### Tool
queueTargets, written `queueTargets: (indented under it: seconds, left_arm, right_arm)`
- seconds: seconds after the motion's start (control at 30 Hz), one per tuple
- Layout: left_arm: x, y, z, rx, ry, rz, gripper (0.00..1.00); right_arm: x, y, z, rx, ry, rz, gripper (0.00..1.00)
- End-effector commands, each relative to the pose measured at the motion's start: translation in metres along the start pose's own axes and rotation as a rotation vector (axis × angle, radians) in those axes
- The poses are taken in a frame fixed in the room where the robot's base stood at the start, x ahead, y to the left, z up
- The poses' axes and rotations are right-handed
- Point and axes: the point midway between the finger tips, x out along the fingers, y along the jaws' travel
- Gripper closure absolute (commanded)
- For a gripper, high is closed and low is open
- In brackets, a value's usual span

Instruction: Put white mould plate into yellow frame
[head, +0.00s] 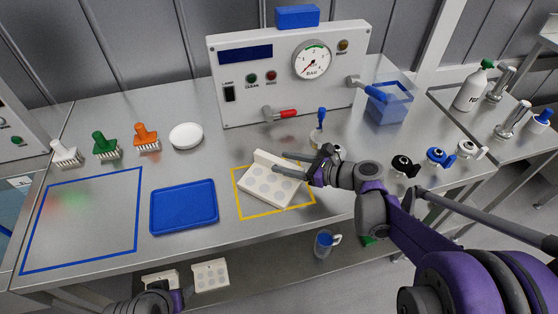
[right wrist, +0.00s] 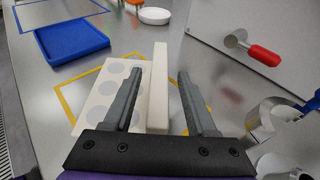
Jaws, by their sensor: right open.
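The white mould plate (head: 262,187) has round grey recesses and a raised bar along one side. It lies turned at an angle to the yellow frame (head: 279,211), a taped outline on the steel table, and covers much of its inside. Its bar overlaps the frame's far line in the head view. My right gripper (head: 290,165) is open at the plate. In the right wrist view, the raised bar (right wrist: 158,90) stands between the open fingers (right wrist: 155,95), with a gap visible on the right. My left gripper (head: 125,306) is at the bottom edge, mostly cut off.
A blue tray (head: 184,207) lies left of the frame, beside a blue taped outline (head: 80,262). A control panel (head: 240,99) with a red-handled valve (head: 288,113) stands behind. Several coloured fittings (head: 436,157) stand to the right. More mould plates (head: 211,275) lie on the lower shelf.

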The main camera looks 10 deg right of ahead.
Motion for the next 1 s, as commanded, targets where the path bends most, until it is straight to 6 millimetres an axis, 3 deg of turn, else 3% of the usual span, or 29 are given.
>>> queueTargets:
  seconds: [0.2,0.4,0.6,1.0]
  left_arm:
    - [-0.001,0.0,-0.001,0.0,0.0,0.0,0.36]
    - [-0.002,0.0,-0.001,0.0,0.001,0.0,0.36]
    - [-0.002,0.0,-0.001,0.0,0.001,0.0,0.36]
    - [-0.002,0.0,-0.001,0.0,0.001,0.0,0.36]
  right_arm:
    - [-0.05,-0.001,0.0,0.001,0.0,-0.005,0.43]
    - [-0.082,-0.001,0.0,0.001,0.0,-0.003,0.43]
    - [-0.093,0.0,0.0,0.001,-0.001,0.0,0.43]
    - [-0.093,0.0,0.0,0.0,0.0,0.0,0.43]
